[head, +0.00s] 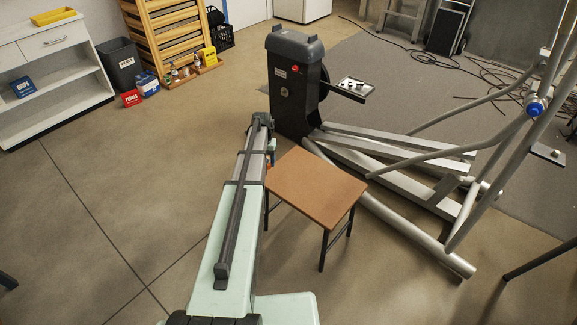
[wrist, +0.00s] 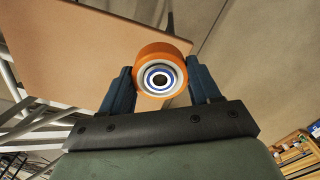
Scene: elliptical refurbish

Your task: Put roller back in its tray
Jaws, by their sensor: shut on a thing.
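My gripper (wrist: 160,82) is shut on an orange roller (wrist: 160,60) with a white and blue hub, held between its two dark fingers. The brown top of a small table (wrist: 85,45) shows behind it in the wrist view. In the head view my arm hides most of the gripper, at the left edge of that table (head: 318,190). A small light tray (head: 356,88) with small items sits on an arm of the elliptical machine (head: 294,85). A yellow tray (head: 53,16) lies on the white cabinet. I cannot tell which tray is the roller's.
The elliptical's grey rails (head: 400,165) and long tubes fill the right side. A dark bin (head: 121,64), a red box (head: 131,98), blue containers and a wooden rack (head: 170,35) stand at the back left. The left floor is clear. Cables lie on the mat at the right.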

